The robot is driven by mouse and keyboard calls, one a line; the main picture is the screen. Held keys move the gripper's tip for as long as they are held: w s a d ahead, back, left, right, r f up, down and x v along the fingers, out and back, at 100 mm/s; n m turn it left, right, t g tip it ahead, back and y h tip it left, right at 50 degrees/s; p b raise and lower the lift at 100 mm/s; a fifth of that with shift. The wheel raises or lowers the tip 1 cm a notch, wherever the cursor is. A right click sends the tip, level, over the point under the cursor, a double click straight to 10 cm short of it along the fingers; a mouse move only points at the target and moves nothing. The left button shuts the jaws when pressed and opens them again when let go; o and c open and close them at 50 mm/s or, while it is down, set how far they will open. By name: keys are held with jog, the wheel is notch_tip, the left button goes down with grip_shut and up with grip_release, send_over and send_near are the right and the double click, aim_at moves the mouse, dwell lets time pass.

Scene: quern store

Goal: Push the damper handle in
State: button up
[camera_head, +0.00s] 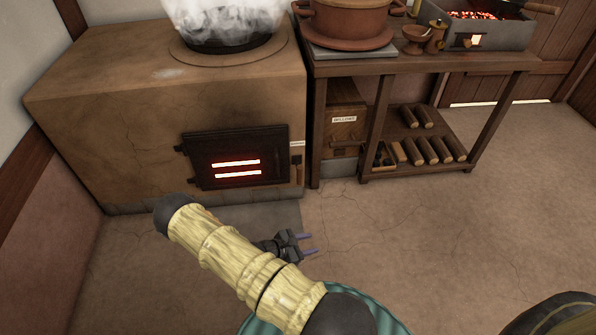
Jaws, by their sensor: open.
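A clay stove (105,95) stands at the left with a dark iron fire door (238,157) in its front. Right of the door, under a small pale label (297,143) too small to read, is a small dark fitting (297,162) on the stove front. It looks like the damper handle, but I cannot tell how far it sticks out. My gripper (309,244) is open and empty, with two purple-tipped fingers pointing right. It is in front of and below the fitting, apart from it. Part of my gripper is hidden behind my arm.
A wooden bench (440,64) right of the stove carries a clay pot (350,20) and a glowing brazier (488,30). A labelled wooden bellows box (345,105) and several logs (430,150) sit beneath. The floor (440,230) in front is clear.

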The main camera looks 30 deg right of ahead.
jog(key=s+a+f+m+y, duration=0.1)
jog(key=a+f+m+y, duration=0.2)
jog(key=s+a+f+m+y, duration=0.2)
jog(key=a+f+m+y, duration=0.1)
jog(key=f+m, duration=0.1)
jog(key=s+a+f+m+y, duration=0.1)
jog(key=a+f+m+y, duration=0.2)
jog(key=shift+s+a+f+m+g+y, duration=0.2)
jog(key=shift+s+a+m+g+y, duration=0.1)
jog(key=shift+s+a+m+y, duration=0.1)
jog(key=w+m+t, duration=0.1)
jog(key=w+a+m+t+y, duration=0.1)
jog(key=w, duration=0.1)
jog(key=w+m+t, duration=0.2)
jog(key=shift+w+a+f+y, duration=0.25)
jog(key=shift+a+f+y, duration=0.05)
jog(key=shift+f, duration=0.1)
jog(key=w+d+r+m+t+h, duration=0.1)
jog(key=w+d+r+m+t, duration=0.25)
jog(key=w+t, duration=0.2)
jog(key=w+d+r+m+t+h, duration=0.1)
jog(key=d+r+m+t+h, duration=0.1)
jog(key=r, duration=0.6)
jog(key=w+d+r+m+t+h, duration=0.1)
jog(key=d+r+m+t+h, duration=0.1)
jog(key=d+r+t+h, duration=0.3)
notch_tip(320, 180, up, 4)
jog(key=shift+w+d+r+h, duration=0.1)
jog(key=shift+w+d+h, duration=0.25)
jog(key=shift+d+h, duration=0.7)
